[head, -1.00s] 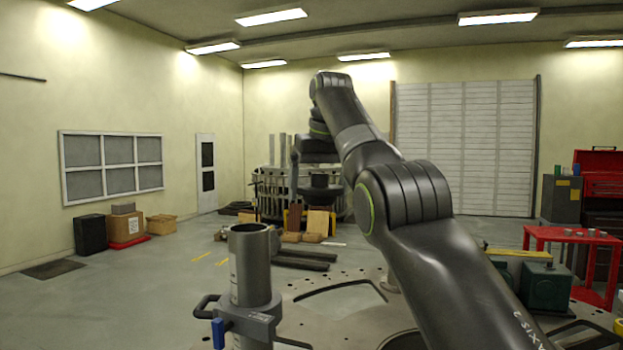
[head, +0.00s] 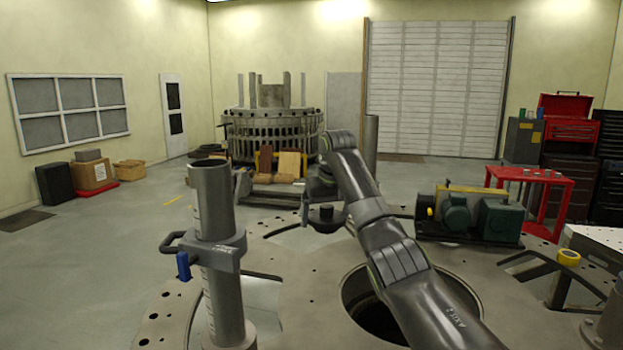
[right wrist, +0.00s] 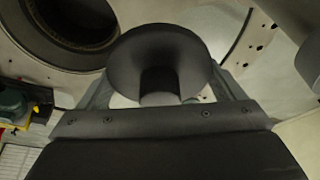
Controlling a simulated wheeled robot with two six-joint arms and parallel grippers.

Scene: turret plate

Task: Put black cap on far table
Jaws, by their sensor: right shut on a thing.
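The black cap (head: 326,217) is a dark round disc with a short stem. My right gripper (head: 318,207) is shut on it and holds it over the large turret plate, left of the round opening. In the right wrist view the cap (right wrist: 160,50) fills the middle, with its wide disc and stem between the two fingers of my right gripper (right wrist: 163,88). A red table (head: 528,174) stands at the far right, with small items on its top. My left gripper is not in view.
The turret plate (head: 290,300) has a large round hole (head: 362,300). A tall grey cylinder (head: 212,215) with a clamp stands at the left. Green pump units (head: 468,212) sit at the right, in front of the red table. A yellow roll (head: 568,257) lies on the near right surface.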

